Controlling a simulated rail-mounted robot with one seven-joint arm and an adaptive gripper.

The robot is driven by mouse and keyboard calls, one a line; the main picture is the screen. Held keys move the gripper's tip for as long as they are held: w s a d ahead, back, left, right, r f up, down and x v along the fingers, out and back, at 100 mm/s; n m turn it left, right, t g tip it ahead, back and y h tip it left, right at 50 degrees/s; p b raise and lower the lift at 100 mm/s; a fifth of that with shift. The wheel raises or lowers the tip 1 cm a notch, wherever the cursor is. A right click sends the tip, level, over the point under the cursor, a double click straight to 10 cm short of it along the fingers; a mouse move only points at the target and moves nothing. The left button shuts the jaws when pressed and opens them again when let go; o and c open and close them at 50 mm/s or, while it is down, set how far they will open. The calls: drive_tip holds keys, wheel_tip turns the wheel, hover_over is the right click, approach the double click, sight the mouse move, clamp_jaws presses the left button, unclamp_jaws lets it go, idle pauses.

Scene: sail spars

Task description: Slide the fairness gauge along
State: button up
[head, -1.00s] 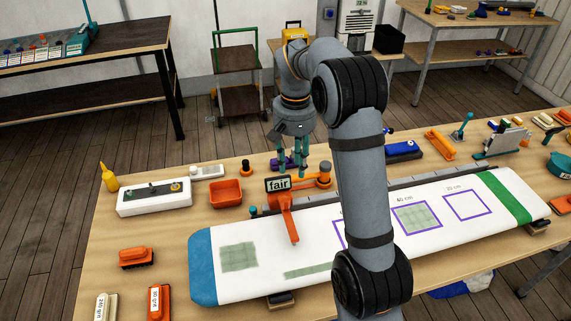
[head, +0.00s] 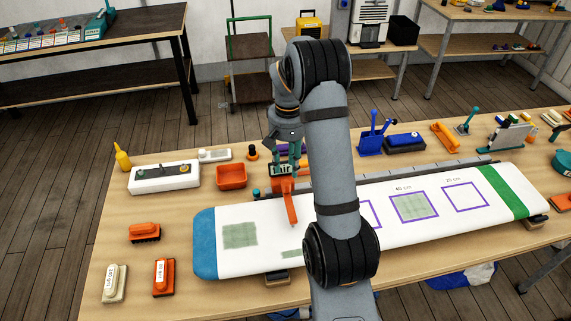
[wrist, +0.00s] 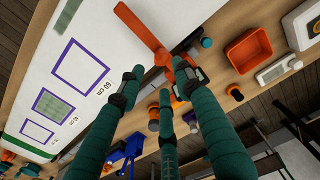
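The orange fairness gauge (head: 290,204) sits at the back edge of the white board (head: 266,222), with its long orange arm lying over the board. Its "fair" display is mostly hidden behind my fingers in the head view. My gripper (head: 284,166) is down at the gauge's head. In the wrist view, my teal fingers (wrist: 160,80) are spread apart near the orange gauge (wrist: 144,34), with a gap between the tips. Contact with the gauge cannot be told. A grey rail (head: 430,167) runs along the board's back edge.
The board bears purple squares and green patches. An orange bin (head: 231,177) and a white box (head: 164,178) stand behind left. Orange sanding blocks (head: 145,233) lie at front left. My arm hides the board's middle.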

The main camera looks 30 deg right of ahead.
sight(287, 181)
drive_tip(key=f+b, duration=0.5)
drive_tip(key=f, duration=0.2)
drive_tip(key=shift+a+f+b, duration=0.1)
drive_tip(key=shift+a+b, duration=0.1)
drive_tip(key=shift+b, duration=0.15)
drive_tip(key=shift+c, duration=0.6)
drive_tip(key=shift+d, duration=0.1)
clamp_jaws()
